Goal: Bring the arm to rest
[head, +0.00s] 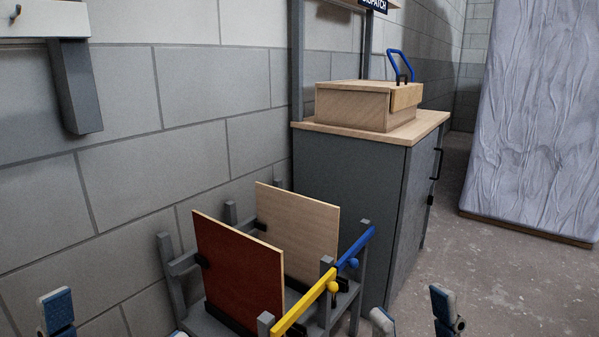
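My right gripper (414,312) shows at the bottom edge, right of the rack. Its two blue-and-grey fingertips stand apart with only floor between them. My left gripper (117,322) is at the bottom left. One fingertip shows clearly and only a sliver of the other, well apart, with nothing seen between them. The rest of both arms is out of view.
A grey rack (172,285) holds a dark red panel (238,270) and a bare wood panel (300,230) upright, with yellow (305,308) and blue (357,246) bars in front. Behind stands a grey cabinet (350,180) bearing a wooden box (355,105). Floor (500,285) is clear at right.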

